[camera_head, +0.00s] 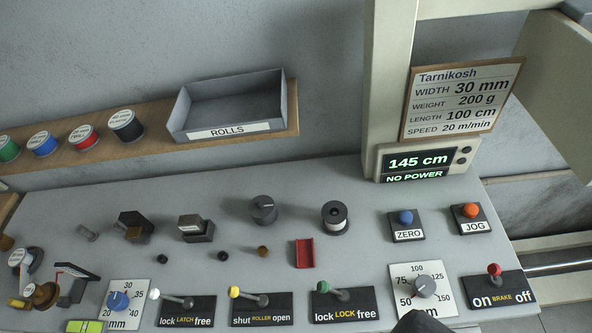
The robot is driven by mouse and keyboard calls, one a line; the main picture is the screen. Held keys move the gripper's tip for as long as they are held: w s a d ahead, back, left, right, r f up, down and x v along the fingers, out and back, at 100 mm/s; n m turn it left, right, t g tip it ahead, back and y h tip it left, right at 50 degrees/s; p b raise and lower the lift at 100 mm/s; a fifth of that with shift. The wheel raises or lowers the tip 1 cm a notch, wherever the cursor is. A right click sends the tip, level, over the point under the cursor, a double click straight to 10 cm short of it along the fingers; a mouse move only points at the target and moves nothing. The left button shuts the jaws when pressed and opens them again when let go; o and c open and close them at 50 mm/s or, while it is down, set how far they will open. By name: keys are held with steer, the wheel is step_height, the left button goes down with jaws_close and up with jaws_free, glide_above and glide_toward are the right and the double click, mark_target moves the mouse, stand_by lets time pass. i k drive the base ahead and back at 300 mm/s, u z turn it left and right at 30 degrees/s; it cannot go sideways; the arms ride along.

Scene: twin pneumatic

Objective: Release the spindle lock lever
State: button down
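The lever on the plate marked "lock LOCK free" (346,311) has a green knob (323,287). Its short metal stem leans left from the pivot, so the knob is on the "lock" side. A dark rounded shape (418,323) at the bottom edge looks like the tip of my gripper. It is right of the lever and apart from it, below the dial marked 50 to 150. The rest of my gripper is out of frame, and I cannot tell whether it is open or shut.
A white-knobbed LATCH lever (154,294) and yellow-knobbed ROLLER lever (234,292) stand left. The dial (425,286) and red-knobbed BRAKE lever (494,269) stand right. A red block (304,253) lies behind the green lever. The display (418,163) reads "145 cm, NO POWER".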

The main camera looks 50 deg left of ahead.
mark_target(323, 286)
steer(key=z, duration=0.05)
steer(key=k, duration=0.95)
steer(key=u, duration=0.45)
